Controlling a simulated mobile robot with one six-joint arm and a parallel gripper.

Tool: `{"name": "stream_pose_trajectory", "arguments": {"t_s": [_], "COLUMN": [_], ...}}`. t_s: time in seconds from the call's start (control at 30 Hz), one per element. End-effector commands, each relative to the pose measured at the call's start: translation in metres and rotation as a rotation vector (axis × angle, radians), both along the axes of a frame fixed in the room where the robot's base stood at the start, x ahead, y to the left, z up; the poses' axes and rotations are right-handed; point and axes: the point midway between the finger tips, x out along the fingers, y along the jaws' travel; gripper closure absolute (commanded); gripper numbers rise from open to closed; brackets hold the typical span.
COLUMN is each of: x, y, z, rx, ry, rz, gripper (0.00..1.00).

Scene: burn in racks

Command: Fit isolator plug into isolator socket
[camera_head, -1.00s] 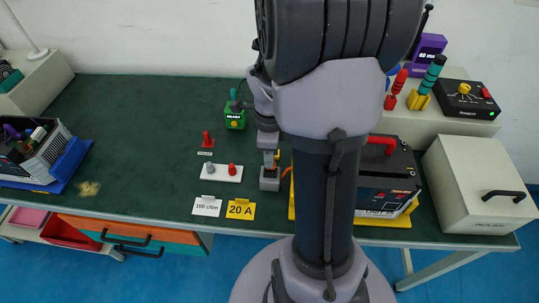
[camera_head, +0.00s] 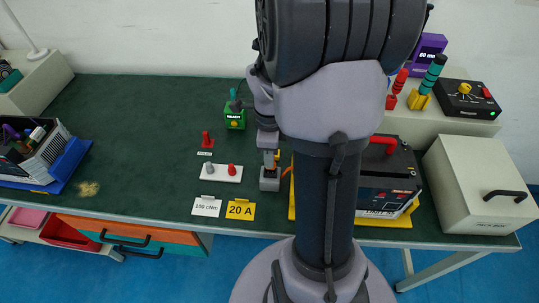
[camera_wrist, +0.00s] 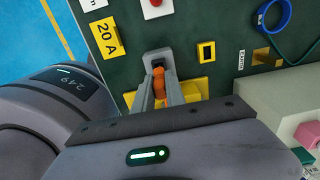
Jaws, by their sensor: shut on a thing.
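My gripper (camera_wrist: 159,76) is shut on an orange piece, which I take to be the isolator plug (camera_wrist: 158,87). The plug sits between the two grey fingers. Just beyond the fingertips is a grey block with a dark top, seemingly the isolator socket (camera_wrist: 157,56). The block also shows in the head view (camera_head: 270,183), on the green bench below my arm. The plug's front end is at or very near the block. I cannot tell whether it is inside. In the head view my arm hides much of this spot.
A dark box with a red handle (camera_head: 404,180) stands on a yellow base close to the right.

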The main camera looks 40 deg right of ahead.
Motion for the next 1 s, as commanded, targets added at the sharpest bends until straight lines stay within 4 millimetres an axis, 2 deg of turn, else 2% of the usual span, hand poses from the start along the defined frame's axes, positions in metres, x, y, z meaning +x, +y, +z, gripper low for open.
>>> {"name": "stream_pose_trajectory", "arguments": {"t_s": [0.43, 1.0], "x": [0.0, 0.0], "y": [0.0, 0.0], "z": [-0.001, -0.016], "rx": [0.0, 0.0], "ry": [0.0, 0.0], "rz": [0.0, 0.0], "gripper": [1.0, 1.0]}}
